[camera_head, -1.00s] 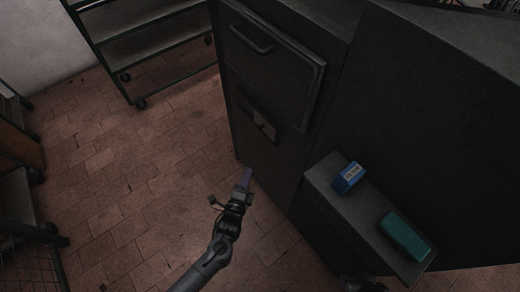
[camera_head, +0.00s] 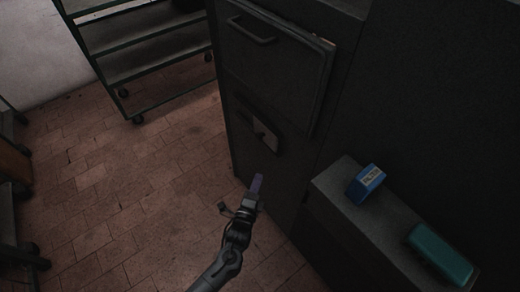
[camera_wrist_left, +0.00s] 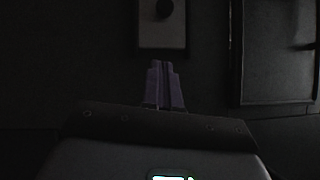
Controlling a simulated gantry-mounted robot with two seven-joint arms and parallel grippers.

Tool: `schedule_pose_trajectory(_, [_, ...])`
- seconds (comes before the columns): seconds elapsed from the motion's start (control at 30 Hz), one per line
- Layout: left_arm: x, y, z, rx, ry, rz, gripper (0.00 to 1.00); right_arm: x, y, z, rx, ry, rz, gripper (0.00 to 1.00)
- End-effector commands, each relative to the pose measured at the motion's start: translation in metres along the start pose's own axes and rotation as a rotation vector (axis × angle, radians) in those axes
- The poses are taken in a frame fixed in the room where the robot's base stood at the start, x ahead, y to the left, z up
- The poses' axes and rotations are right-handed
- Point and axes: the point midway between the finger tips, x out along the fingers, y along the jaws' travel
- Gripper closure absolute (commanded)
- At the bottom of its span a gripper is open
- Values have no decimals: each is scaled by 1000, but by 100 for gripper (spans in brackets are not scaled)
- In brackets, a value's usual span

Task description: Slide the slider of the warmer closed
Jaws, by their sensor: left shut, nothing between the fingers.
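The warmer (camera_head: 240,150) is a tall dark cabinet with a handled door panel on its upper front. Below that door is its slider, a small grey plate (camera_head: 264,136) with a dark round knob. In the left wrist view the plate (camera_wrist_left: 162,38) and knob (camera_wrist_left: 164,9) are at the top centre, beyond the fingertips. My left gripper (camera_head: 257,183) is shut and empty, in front of the cabinet and below the slider in the head view. It also shows in the left wrist view (camera_wrist_left: 165,68), apart from the knob. My right gripper is not in view.
A side shelf (camera_head: 345,205) juts out right of the warmer, holding a blue labelled box (camera_head: 366,184) and a teal box (camera_head: 440,254). A wheeled rack (camera_head: 150,65) stands at the back left. The tiled floor (camera_head: 130,190) on the left is open.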

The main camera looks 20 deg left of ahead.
Motion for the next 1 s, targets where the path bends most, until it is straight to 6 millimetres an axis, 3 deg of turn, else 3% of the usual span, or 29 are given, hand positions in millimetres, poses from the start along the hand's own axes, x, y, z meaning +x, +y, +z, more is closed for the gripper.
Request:
schedule_pose_trajectory(0.17, [2,1,0,0,0,0,100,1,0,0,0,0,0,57])
schedule_pose_trajectory(0.37, [21,1,0,0,0,-3,100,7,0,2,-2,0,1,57])
schedule_pose_trajectory(0.83, [104,2,0,-1,-1,-1,100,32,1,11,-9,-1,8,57])
schedule_pose_trajectory(1.0, [118,2,18,1,-1,0,100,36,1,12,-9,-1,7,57])
